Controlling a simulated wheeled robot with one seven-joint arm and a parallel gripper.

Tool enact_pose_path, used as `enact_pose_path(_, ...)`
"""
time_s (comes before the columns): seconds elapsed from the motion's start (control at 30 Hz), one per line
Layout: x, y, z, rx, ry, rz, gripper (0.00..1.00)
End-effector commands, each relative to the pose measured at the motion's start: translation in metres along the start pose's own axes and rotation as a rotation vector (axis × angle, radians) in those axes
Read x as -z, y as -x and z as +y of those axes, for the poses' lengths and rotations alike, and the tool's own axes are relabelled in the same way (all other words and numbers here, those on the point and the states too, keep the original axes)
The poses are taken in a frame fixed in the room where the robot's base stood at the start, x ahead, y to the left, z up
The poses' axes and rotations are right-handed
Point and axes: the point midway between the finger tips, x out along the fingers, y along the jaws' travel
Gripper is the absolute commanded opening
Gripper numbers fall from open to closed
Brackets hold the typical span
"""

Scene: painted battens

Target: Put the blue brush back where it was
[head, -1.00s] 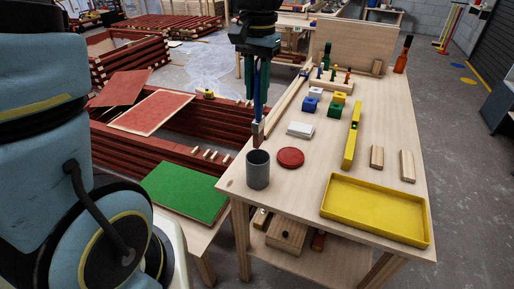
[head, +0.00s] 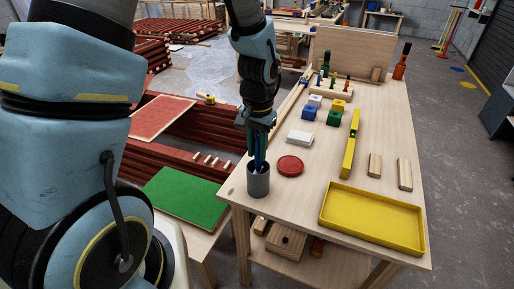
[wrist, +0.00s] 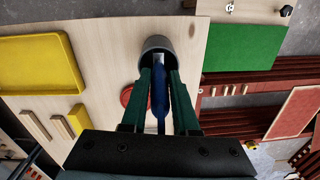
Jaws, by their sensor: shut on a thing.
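The blue brush (wrist: 158,99) is held upright between the fingers of my gripper (head: 258,136). In the head view its blue handle (head: 261,148) shows below the fingers. Its lower end is inside the mouth of the grey cup (head: 258,181), which hides it. The cup stands at the table's near left corner and also shows in the wrist view (wrist: 156,43), just beyond the fingertips. My gripper is shut on the brush, above the cup. I cannot tell whether the brush touches the cup's bottom.
A red disc (head: 290,166) lies just right of the cup, with a white block (head: 300,138) behind it. A yellow tray (head: 372,243) and a yellow level (head: 350,145) lie farther right. A green board (head: 185,197) is left of the table (head: 300,195).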

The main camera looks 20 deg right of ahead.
Motion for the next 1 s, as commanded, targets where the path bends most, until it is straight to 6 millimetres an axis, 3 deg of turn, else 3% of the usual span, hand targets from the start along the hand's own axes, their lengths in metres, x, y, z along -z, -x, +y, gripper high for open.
enact_pose_path(0.27,0.000,-0.004,0.000,0.000,0.000,0.000,0.00)
enact_pose_path(0.3,0.000,-0.003,0.000,0.000,0.000,0.000,0.32)
enact_pose_path(0.53,0.000,-0.003,0.000,0.000,0.000,0.000,0.58)
enact_pose_path(0.8,0.000,-0.001,0.000,0.000,0.000,0.000,0.58)
enact_pose_path(1.0,0.001,0.014,0.000,0.000,0.001,0.005,0.58)
